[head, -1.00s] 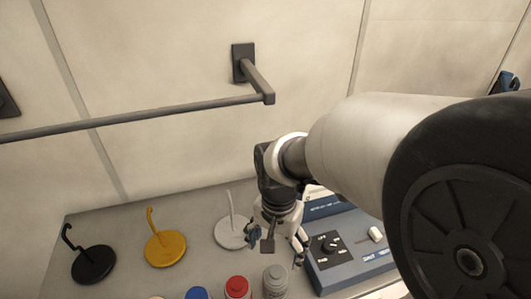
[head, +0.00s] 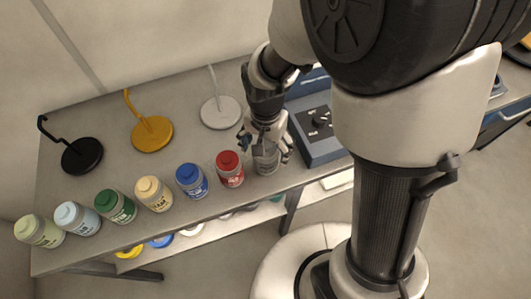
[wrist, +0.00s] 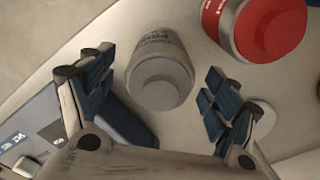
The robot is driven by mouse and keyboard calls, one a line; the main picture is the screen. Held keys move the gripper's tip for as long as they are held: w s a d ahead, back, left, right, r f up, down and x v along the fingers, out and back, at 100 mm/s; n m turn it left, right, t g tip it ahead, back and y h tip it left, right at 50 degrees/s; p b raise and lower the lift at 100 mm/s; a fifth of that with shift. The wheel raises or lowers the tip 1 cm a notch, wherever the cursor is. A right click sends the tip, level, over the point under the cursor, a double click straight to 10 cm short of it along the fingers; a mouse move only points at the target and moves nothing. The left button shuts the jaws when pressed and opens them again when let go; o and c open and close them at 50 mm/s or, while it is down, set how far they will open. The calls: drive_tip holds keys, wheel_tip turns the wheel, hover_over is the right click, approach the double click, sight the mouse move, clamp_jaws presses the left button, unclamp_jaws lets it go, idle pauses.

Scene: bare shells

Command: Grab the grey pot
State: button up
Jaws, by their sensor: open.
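The grey pot (head: 266,160) stands near the front edge of the table, at the right end of a row of pots. In the head view my gripper (head: 266,146) is over it and hides part of it. In the wrist view the grey pot (wrist: 160,72) lies between and just beyond the two spread blue-padded fingers of my gripper (wrist: 158,98). The gripper is open, and no finger is seen closed on the pot.
The red pot (head: 230,169) stands close to the left of the grey one, then a blue pot (head: 191,181) and several others. Behind are white (head: 221,112), yellow (head: 152,134) and black (head: 82,155) hook stands. A blue control box (head: 318,128) is close on the right.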

wheel_tip(320, 180, down, 2)
drive_tip(key=shift+f+b, duration=0.25)
drive_tip(key=shift+b, duration=0.05)
drive_tip(key=shift+r, duration=0.1)
drive_tip(key=shift+c, duration=0.3)
drive_tip(key=c, duration=1.3)
drive_tip(key=shift+r, duration=0.1)
